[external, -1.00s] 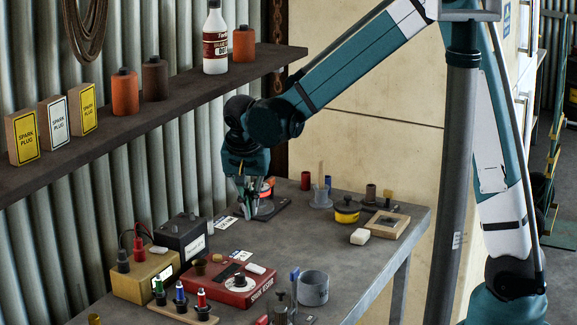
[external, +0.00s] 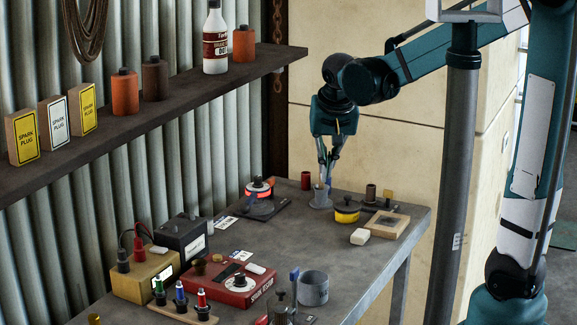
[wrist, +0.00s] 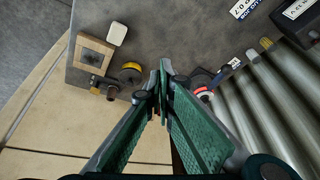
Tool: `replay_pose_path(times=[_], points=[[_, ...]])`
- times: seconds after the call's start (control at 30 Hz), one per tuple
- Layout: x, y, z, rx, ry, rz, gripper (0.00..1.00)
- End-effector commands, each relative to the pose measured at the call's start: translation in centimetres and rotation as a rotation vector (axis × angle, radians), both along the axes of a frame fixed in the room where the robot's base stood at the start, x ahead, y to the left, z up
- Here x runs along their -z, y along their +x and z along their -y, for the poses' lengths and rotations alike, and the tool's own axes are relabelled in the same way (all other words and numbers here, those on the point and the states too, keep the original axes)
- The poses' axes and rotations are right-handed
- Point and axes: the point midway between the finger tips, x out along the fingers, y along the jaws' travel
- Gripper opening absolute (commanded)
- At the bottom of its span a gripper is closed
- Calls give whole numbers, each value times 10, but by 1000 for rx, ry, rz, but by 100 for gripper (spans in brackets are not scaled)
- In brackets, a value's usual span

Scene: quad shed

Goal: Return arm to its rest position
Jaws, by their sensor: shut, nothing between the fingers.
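My gripper (external: 326,186) is shut and empty. In the external view it points down above the back of the grey workbench (external: 250,250), in front of or over a small grey cup (external: 320,197); I cannot tell whether it touches the cup. In the wrist view my gripper's fingertips (wrist: 163,72) are close together with nothing between them. The arm reaches in from the right past a grey post.
A dark round device with a red-orange ring (external: 260,188) stands left of my gripper. A yellow tin (external: 347,211), white block (external: 360,237) and wooden frame (external: 388,225) lie to the right. A shelf (external: 180,95) with bottles and boxes runs along the left wall. The bench middle is fairly clear.

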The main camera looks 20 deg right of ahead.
Motion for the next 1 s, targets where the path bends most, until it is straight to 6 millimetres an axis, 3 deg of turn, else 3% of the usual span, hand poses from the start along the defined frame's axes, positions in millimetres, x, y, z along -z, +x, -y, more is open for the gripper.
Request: replay_pose_path(times=[0.4,1.0], points=[[-24,-44,69,-68,2,45,0],[-37,-114,144,-161,-22,130,0]])
